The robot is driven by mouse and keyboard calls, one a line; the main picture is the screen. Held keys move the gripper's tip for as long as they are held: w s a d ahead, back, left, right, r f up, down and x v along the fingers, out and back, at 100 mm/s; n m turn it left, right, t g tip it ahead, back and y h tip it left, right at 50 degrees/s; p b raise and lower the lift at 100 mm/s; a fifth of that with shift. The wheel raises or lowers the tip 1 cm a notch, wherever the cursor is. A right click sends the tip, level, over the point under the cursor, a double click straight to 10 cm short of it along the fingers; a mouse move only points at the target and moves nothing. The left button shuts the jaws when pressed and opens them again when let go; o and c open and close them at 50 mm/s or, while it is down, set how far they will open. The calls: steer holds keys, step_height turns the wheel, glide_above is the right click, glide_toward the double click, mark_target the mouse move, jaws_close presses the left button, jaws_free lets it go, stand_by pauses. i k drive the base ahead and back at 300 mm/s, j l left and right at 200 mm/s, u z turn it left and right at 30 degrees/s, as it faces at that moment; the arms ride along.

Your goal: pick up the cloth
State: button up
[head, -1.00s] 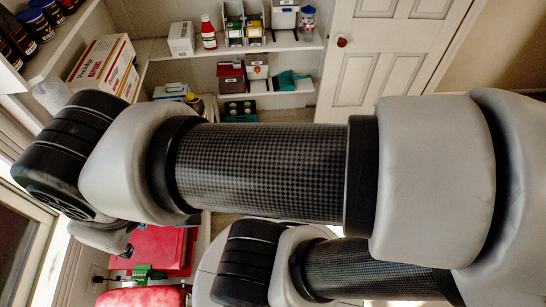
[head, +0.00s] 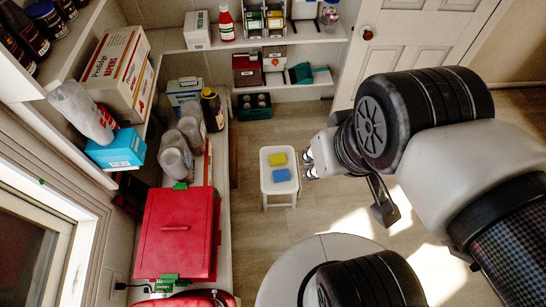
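A small white stool (head: 266,187) stands on the floor in the middle of the head view. On its top lie a yellow piece (head: 278,159) and, in front of it, a blue piece (head: 281,175). Both are flat and small; I cannot tell which of them, if either, is the cloth. My gripper (head: 309,164) is just right of the stool in the picture, pointing left. Its two pale fingertips look apart, with nothing seen between them. It appears clear of both pieces, though its height above the stool is hard to judge.
A red box (head: 175,232) lies on the left counter, with clear containers (head: 175,155) and a dark bottle (head: 212,108) behind it. A blue box (head: 117,149) sits on the left shelf. Back shelves hold a teal item (head: 308,73). Floor around the stool is open.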

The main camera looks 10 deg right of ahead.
mark_target(278, 159)
steer(key=z, duration=0.15)
steer(key=u, duration=2.1)
steer(key=z, duration=2.1)
steer(key=i+j, duration=0.1)
steer(key=i, duration=1)
